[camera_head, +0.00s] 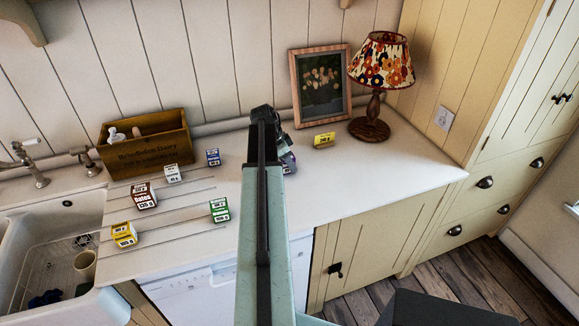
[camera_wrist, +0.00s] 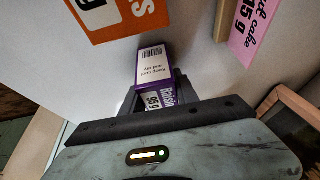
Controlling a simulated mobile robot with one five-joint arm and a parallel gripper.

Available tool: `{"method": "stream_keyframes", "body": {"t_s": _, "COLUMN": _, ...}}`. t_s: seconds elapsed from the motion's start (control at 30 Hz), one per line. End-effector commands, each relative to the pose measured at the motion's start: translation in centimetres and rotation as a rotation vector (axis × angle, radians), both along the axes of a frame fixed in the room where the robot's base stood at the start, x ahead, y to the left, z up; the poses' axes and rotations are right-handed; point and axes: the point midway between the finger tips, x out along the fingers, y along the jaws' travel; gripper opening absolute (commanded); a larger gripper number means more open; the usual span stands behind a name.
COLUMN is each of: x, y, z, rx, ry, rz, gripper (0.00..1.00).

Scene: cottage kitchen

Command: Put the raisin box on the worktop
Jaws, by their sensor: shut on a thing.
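The raisin box (camera_wrist: 153,68) is a small purple and white carton with a barcode and a purple side label marked 55 g, partly covered. In the wrist view my gripper (camera_wrist: 155,95) is shut on it, with the dark fingers on either side. In the head view my gripper (camera_head: 284,152) is beyond my upright arm, low over the back of the worktop (camera_head: 375,190). The arm hides much of it, and I cannot tell whether the box touches the surface.
Orange (camera_wrist: 110,15) and pink (camera_wrist: 255,30) boxes are close by. A yellow box (camera_head: 324,140), lamp (camera_head: 370,128) and picture frame (camera_head: 295,90) stand to the right. Several small boxes and a wooden caddy (camera_head: 150,160) are left, beside the sink (camera_head: 85,210). The front right worktop is clear.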

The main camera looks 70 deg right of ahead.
Motion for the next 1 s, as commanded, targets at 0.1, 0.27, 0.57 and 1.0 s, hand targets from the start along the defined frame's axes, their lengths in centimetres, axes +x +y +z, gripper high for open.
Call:
{"method": "stream_keyframes", "body": {"t_s": 0.1, "x": 0.0, "y": 0.0, "z": 0.0, "rx": 0.0, "ry": 0.0, "rz": 0.0, "gripper": 0.0}}
{"method": "stream_keyframes", "body": {"t_s": 0.27, "x": 0.0, "y": 0.0, "z": -0.2, "rx": 0.0, "ry": 0.0, "rz": 0.0, "gripper": 0.53}}
{"method": "stream_keyframes", "body": {"t_s": 0.57, "x": 0.1, "y": 0.0, "z": -0.2, "rx": 0.0, "ry": 0.0, "rz": 0.001, "gripper": 0.58}}
{"method": "stream_keyframes", "body": {"t_s": 1.0, "x": 1.5, "y": 1.2, "z": 5.6, "rx": 0.001, "ry": 0.001, "rz": 0.003, "gripper": 0.58}}
